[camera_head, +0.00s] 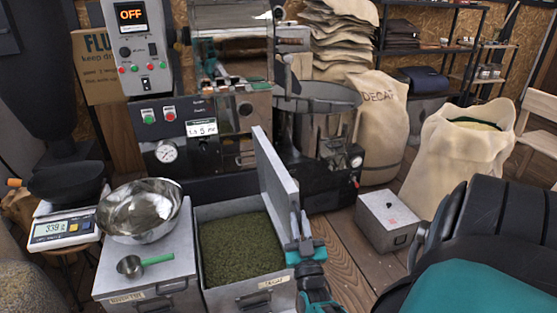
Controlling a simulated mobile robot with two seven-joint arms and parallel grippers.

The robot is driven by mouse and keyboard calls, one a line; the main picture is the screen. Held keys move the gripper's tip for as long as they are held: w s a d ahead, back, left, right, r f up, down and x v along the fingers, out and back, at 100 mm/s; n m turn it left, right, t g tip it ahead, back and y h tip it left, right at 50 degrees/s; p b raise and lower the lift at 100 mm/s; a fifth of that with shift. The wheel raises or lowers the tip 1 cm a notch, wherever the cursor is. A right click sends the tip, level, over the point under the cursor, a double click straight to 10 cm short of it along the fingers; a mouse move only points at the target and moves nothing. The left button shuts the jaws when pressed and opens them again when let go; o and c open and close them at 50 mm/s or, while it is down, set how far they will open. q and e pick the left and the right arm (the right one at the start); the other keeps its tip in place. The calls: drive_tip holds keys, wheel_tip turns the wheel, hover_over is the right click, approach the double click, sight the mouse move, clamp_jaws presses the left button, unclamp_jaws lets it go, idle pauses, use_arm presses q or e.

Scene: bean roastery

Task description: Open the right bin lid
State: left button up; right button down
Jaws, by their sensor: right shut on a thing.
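The right bin (250,299) is a grey metal box with a label and a handle on its front. It is full of green beans (240,246), which show through its open top. Its lid (275,180) is raised and stands nearly upright along the right side of the opening. My right gripper (297,228) is at the near end of the lid and shut on its edge; the exact contact is partly hidden by the gripper itself. My left gripper is not in view.
The left bin (150,270) is closed, with a steel bowl (140,212) and a green-handled scoop (145,263) on it. A scale (62,229) stands at left. The roaster (195,130) is close behind. A grey box (388,220) and sacks stand at right, with bare floor between.

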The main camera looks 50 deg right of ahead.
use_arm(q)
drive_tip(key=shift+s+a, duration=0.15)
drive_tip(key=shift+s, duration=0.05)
use_arm(e)
drive_tip(key=shift+s+d+m+g+h, duration=0.15)
drive_tip(key=shift+s+d+m+g, duration=0.2)
drive_tip(key=shift+d+m, duration=0.3)
drive_tip(key=shift+s+d+m+g+h, duration=0.25)
drive_tip(key=shift+s+d+m, duration=0.2)
drive_tip(key=shift+d, duration=0.25)
drive_tip(key=shift+s+d+m+g+h, duration=0.1)
drive_tip(key=shift+s+d+m+g, duration=0.3)
drive_tip(key=shift+d, duration=0.3)
drive_tip(key=c, duration=1.5)
unclamp_jaws()
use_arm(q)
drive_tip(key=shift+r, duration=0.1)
use_arm(e)
drive_tip(key=shift+o, duration=0.2)
drive_tip(key=shift+a, duration=0.1)
